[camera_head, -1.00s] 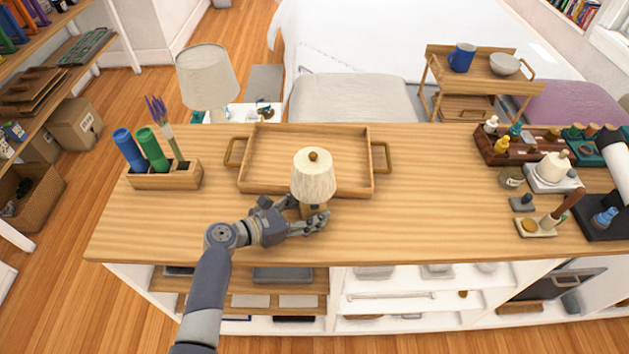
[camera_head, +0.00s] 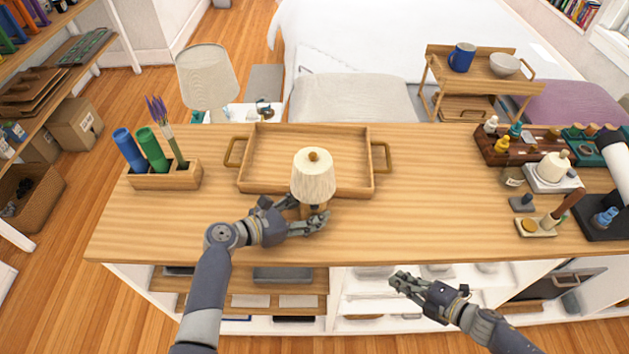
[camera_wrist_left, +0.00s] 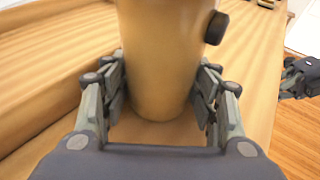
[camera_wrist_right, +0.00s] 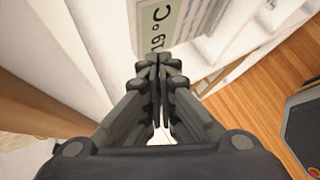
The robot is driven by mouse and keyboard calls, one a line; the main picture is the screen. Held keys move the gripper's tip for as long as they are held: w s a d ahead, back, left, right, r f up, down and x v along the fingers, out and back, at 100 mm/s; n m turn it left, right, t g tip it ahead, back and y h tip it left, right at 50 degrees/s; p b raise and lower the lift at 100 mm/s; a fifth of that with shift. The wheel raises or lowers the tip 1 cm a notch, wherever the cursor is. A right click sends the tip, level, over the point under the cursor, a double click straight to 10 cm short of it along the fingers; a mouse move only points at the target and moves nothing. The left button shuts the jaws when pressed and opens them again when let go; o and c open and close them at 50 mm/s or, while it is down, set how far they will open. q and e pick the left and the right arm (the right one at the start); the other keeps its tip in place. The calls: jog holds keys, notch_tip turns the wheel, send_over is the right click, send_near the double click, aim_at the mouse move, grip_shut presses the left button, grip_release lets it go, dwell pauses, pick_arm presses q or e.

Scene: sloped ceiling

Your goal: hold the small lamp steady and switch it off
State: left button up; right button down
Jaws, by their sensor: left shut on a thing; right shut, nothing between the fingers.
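The small lamp (camera_head: 313,177) stands upright on the wooden counter, with a cream shade and a round brass-coloured knob on top. In the left wrist view its tan base (camera_wrist_left: 162,60) fills the middle, with a dark round knob (camera_wrist_left: 216,28) on its right side. My left gripper (camera_head: 312,216) is shut on the lamp base, one finger on each side. My right gripper (camera_head: 398,284) is shut and empty, in front of the counter and below its top edge, right of the lamp. It also shows closed in the right wrist view (camera_wrist_right: 157,65).
A wooden tray (camera_head: 260,188) lies behind the lamp. Bottles, a small white pot and tools crowd the counter's right end. Open shelves (camera_head: 440,296) lie under the front edge. The counter right of the lamp is clear.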

aim_at(315, 206)
pick_arm(q)
jog(key=shift+f, duration=0.1)
pick_arm(e)
jog(key=s+a+r+n+g+y, duration=0.1)
jog(key=s+a+r+y, duration=0.2)
jog(key=a+r, duration=0.55)
jog(key=s+a+r+n+g+y, duration=0.1)
jog(key=s+a+r+n+y, duration=0.15)
jog(key=a+r, duration=0.65)
jog(key=w+a+r+m+t, duration=0.2)
jog(key=a+r+m+t, duration=0.25)
jog(key=m, duration=0.35)
jog(key=w, duration=0.8)
jog(key=shift+w+a+g+h, duration=0.2)
jog(key=shift+w+g+h, duration=0.15)
jog(key=shift+w+g, duration=0.1)
